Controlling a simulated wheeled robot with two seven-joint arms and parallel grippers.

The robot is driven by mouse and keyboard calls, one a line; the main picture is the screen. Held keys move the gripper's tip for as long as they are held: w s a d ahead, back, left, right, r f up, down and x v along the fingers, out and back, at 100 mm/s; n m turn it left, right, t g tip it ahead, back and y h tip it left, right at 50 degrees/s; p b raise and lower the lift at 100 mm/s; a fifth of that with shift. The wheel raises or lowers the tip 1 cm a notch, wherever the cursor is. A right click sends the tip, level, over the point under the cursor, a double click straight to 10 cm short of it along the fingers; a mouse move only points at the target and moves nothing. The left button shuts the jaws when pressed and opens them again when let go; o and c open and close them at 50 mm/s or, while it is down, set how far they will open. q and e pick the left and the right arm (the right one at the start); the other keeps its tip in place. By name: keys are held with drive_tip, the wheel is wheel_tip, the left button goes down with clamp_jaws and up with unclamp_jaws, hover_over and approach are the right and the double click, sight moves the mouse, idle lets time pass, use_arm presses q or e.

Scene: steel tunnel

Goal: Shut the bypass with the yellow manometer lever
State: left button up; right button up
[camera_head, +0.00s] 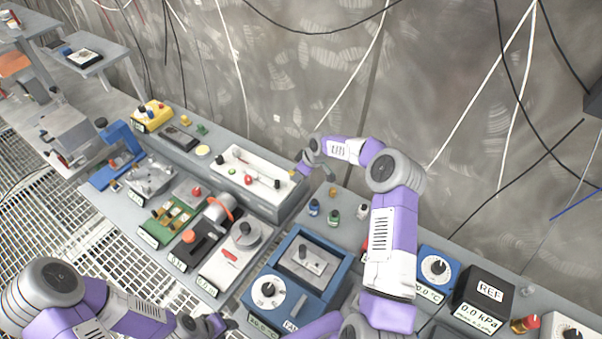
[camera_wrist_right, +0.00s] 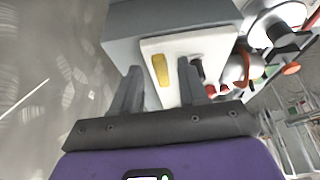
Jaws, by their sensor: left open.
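In the right wrist view the yellow lever (camera_wrist_right: 160,70) lies on the white panel (camera_wrist_right: 205,45), beyond and between the two spread fingers of my right gripper (camera_wrist_right: 158,88). I cannot tell whether they touch it. In the head view the lever is mostly hidden by the gripper. My left gripper (camera_head: 218,326) is low at the front edge, open, away from the panel.
A blue device (camera_head: 310,270) with a dial stands in front. Small bottles (camera_head: 333,215) stand right of the panel block.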

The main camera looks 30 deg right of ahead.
drive_tip(key=b+v, duration=0.1)
drive_tip(key=v, duration=0.6)
drive_tip(key=shift+r, duration=0.3)
idle(0.4)
